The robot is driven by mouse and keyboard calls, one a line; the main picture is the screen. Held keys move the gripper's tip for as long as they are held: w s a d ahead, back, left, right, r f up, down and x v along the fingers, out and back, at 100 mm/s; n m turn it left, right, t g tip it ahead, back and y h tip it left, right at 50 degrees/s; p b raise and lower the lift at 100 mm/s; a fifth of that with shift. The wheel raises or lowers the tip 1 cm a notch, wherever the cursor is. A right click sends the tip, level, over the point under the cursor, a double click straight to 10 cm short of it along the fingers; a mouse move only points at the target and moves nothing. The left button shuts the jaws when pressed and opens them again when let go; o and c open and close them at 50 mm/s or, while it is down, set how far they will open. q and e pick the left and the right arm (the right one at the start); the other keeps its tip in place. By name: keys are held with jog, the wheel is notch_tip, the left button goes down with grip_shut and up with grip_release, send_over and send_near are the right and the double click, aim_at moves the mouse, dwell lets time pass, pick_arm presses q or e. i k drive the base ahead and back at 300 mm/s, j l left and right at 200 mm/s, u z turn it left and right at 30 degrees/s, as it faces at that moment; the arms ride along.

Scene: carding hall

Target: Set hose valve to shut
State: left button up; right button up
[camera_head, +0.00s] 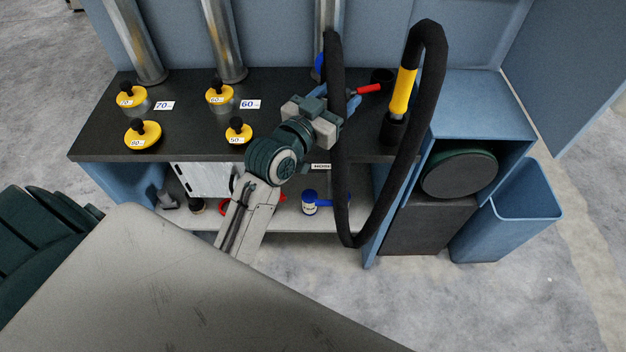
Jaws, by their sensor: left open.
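The hose valve shows by its red lever (369,88), which points to the right and slightly up, just past the black hose. The valve body is mostly hidden behind the hose and my gripper. My left gripper (341,97) is open and empty close to the lever's left end. The lever's tip is clear of the fingers; whether a finger touches its hidden end, I cannot tell. The black hose (338,190) hangs in front of the gripper in a long loop and rises to a yellow-handled nozzle (403,90). My right gripper is not in view.
Several yellow-topped weights with knobs, one of them here (142,134), stand on the dark bench top (195,140) at left. Metal pipes (223,45) rise behind. A blue and white can (309,202) is on the lower shelf. A blue bin (525,200) stands at right.

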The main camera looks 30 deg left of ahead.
aim_at(327, 202)
jog(key=u, duration=0.65)
